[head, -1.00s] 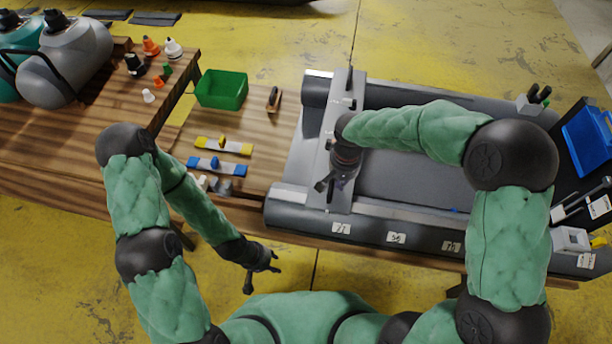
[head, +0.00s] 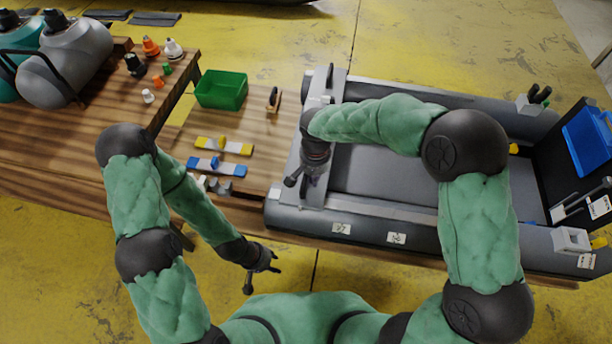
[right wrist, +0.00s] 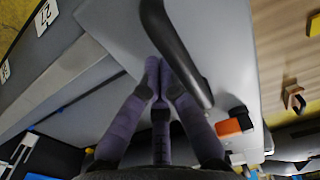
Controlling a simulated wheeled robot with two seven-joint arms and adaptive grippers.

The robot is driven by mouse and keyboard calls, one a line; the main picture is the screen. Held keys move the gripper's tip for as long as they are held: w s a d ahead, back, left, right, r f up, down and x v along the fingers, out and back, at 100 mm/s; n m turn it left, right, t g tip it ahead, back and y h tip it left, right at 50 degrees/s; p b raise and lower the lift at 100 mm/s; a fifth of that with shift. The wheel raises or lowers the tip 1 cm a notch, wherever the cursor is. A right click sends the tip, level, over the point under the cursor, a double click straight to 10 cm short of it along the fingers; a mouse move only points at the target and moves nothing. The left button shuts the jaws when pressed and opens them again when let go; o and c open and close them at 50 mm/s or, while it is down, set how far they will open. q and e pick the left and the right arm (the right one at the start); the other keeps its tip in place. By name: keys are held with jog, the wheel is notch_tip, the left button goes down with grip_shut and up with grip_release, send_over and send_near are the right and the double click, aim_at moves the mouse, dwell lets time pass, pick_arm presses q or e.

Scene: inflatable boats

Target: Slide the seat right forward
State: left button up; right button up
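The seat (head: 338,92) is a grey board lying across the dark grey inflatable boat (head: 365,230), near the boat's left end. My right gripper (head: 300,182) is low over the near half of the seat. In the right wrist view the seat (right wrist: 105,35) lies under a black curved handle (right wrist: 178,48). My right fingers (right wrist: 161,68) are drawn together, with their tips right beside the handle; whether they touch it is hard to tell. My left gripper (head: 264,272) hangs open and empty in front of the bench.
White number labels (head: 341,229) line the boat's near tube. An orange and black block (right wrist: 235,122) is by the seat's edge in the right wrist view. Left of the boat are a green bin (head: 221,90) and yellow (head: 238,147) and blue (head: 228,168) strips.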

aim_at(304, 175)
jog(key=shift+w+a, duration=0.15)
jog(key=shift+a, duration=0.45)
jog(key=shift+w+a, duration=0.15)
jog(key=shift+a, duration=0.75)
jog(key=shift+s+d, duration=0.2)
jog(key=shift+d, duration=0.8)
notch_tip(304, 175, up, 9)
jog(key=p, duration=0.6)
